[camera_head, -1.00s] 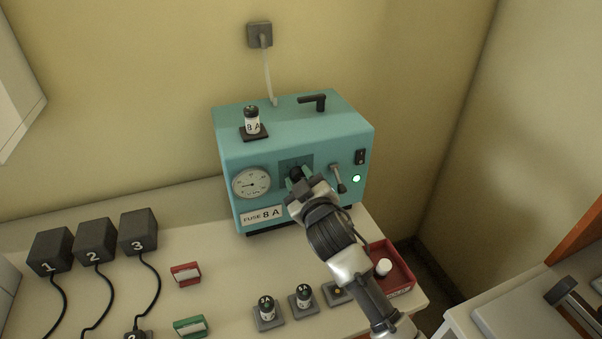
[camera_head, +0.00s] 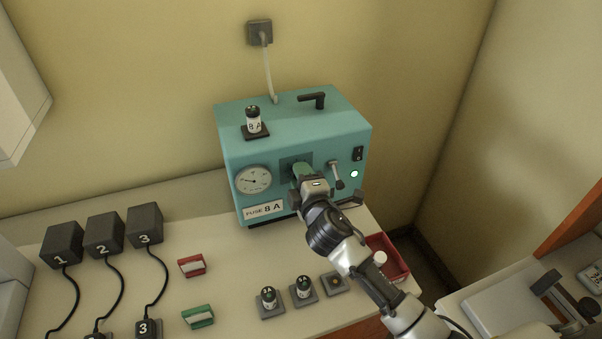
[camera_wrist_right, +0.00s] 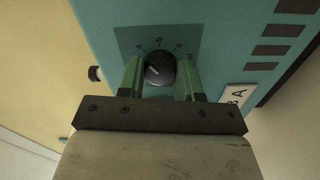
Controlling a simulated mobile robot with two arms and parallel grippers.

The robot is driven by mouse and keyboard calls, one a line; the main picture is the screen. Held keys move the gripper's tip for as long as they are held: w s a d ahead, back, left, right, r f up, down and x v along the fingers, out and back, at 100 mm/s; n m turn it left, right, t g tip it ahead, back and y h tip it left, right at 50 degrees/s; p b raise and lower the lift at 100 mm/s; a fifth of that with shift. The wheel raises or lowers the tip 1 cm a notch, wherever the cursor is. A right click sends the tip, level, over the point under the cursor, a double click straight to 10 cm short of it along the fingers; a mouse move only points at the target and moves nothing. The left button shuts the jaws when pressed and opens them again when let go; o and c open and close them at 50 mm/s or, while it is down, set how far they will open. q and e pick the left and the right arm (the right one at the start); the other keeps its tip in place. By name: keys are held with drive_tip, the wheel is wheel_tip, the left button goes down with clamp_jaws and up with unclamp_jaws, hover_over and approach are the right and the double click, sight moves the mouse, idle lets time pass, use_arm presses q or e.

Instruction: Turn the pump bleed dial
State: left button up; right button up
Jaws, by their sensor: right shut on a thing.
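The pump is a teal box (camera_head: 290,132) on the bench against the wall. Its bleed dial is a round dark knob (camera_wrist_right: 160,68) with a white pointer line and a ring of small marks on a dark plate, seen in the wrist view. My right gripper (camera_head: 301,172) is at the pump's front, and its green fingers (camera_wrist_right: 161,80) are shut on the dial's two sides. In the head view the gripper hides the dial. In the wrist view the pointer line slants to the upper left. My left gripper is in neither view.
The pump's front also has a round gauge (camera_head: 253,180), a small lever (camera_head: 337,175), a black switch (camera_head: 358,153) and a lit lamp (camera_head: 354,174). A red tray (camera_head: 398,262) stands right of my arm. Numbered black boxes (camera_head: 104,235) stand at the left.

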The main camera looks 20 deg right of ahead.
drive_tip(key=shift+n, duration=0.6)
drive_tip(key=o, duration=0.9)
drive_tip(key=shift+s, duration=0.1)
drive_tip(key=s+b, duration=0.1)
drive_tip(key=s, duration=0.4)
drive_tip(key=s+b, duration=0.1)
drive_tip(key=s, duration=0.4)
drive_tip(key=shift+s+d, duration=0.2)
drive_tip(key=shift+s, duration=0.1)
